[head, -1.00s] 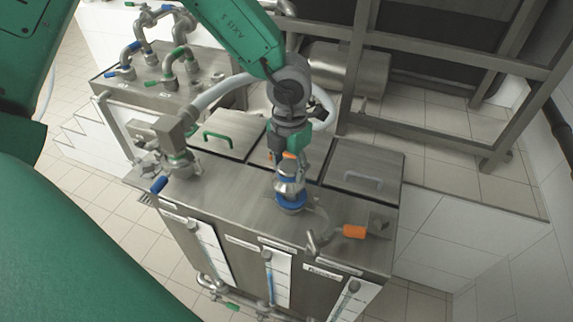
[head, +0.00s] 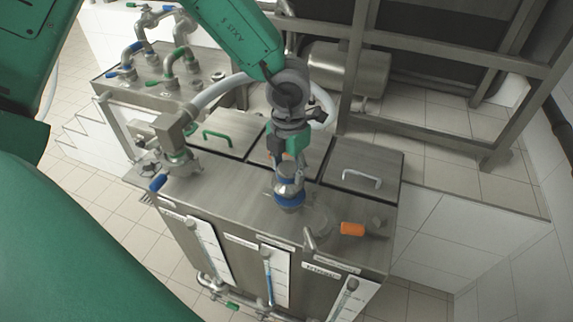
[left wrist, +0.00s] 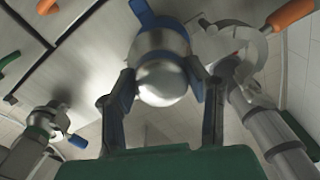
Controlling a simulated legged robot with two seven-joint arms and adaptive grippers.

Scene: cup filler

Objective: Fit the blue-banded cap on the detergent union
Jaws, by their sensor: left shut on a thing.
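The blue-banded cap (head: 288,188) is a rounded steel piece with a blue ring at its lower edge. My left gripper (head: 287,166) comes down from above and is shut on the cap. In the left wrist view my gripper's two dark fingers (left wrist: 164,98) press on both sides of the steel cap (left wrist: 163,78). The cap is over the front middle of the steel tank top (head: 235,180); its underside is hidden. A round grey fitting (head: 318,222) lies just right of it, by an orange handle (head: 352,229). I cannot tell which fitting is the detergent union. My right gripper is not in view.
A hose fitting with a blue handle (head: 159,182) stands at the tank's left. Lids with a green handle (head: 218,135) and a grey handle (head: 361,178) lie behind. A steel frame (head: 420,118) stands behind right. Level gauges (head: 268,275) line the front.

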